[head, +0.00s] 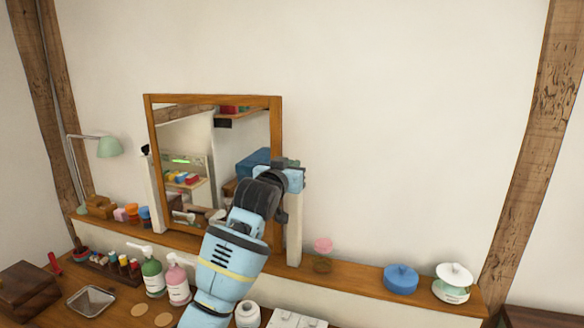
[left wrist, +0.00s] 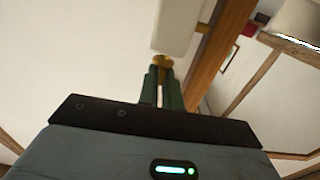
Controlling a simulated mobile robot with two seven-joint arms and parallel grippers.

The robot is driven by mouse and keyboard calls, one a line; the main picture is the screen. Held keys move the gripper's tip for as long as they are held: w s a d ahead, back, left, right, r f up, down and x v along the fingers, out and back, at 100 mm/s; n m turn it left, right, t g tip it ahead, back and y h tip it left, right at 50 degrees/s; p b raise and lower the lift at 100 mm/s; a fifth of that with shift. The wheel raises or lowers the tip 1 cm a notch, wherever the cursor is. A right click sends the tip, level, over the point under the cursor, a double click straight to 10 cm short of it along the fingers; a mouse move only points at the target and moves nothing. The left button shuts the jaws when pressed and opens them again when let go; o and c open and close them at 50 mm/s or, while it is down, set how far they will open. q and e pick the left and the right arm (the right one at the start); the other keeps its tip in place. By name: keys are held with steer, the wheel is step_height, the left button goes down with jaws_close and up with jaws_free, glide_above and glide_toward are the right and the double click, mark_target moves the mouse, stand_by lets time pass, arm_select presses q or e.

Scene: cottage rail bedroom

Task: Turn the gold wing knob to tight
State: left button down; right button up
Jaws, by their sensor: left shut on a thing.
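The gold wing knob (left wrist: 162,61) shows in the left wrist view at the tips of my left gripper's dark green fingers (left wrist: 161,78). My left gripper is shut on it. In the head view my left gripper (head: 290,168) is at the top of the white right-hand post (head: 294,232) beside the wood-framed mirror (head: 276,130). It hides the knob there. Any tightness marking is not visible. My right gripper is not in view.
The wall right of the mirror is clear.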

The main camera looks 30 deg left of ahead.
arm_select(q)
steer(key=m+h, duration=0.1)
steer(key=h, duration=0.1)
steer(key=a+m+h+b, duration=0.1)
steer(key=m+h, duration=0.1)
steer(key=h, duration=0.1)
steer(key=m+h+b, duration=0.1)
steer(key=m+h, duration=0.1)
steer(key=h, duration=0.1)
steer(key=shift+w+a+f, duration=0.1)
steer(key=shift+a+f, duration=0.1)
steer(key=shift+f, duration=0.15)
steer(key=shift+r+m+g+h+b, duration=0.15)
steer(key=shift+m+g+h+b, duration=0.25)
steer(key=shift+m+h+b, duration=0.6)
steer(key=shift+r+h, duration=0.1)
steer(key=shift+h, duration=0.2)
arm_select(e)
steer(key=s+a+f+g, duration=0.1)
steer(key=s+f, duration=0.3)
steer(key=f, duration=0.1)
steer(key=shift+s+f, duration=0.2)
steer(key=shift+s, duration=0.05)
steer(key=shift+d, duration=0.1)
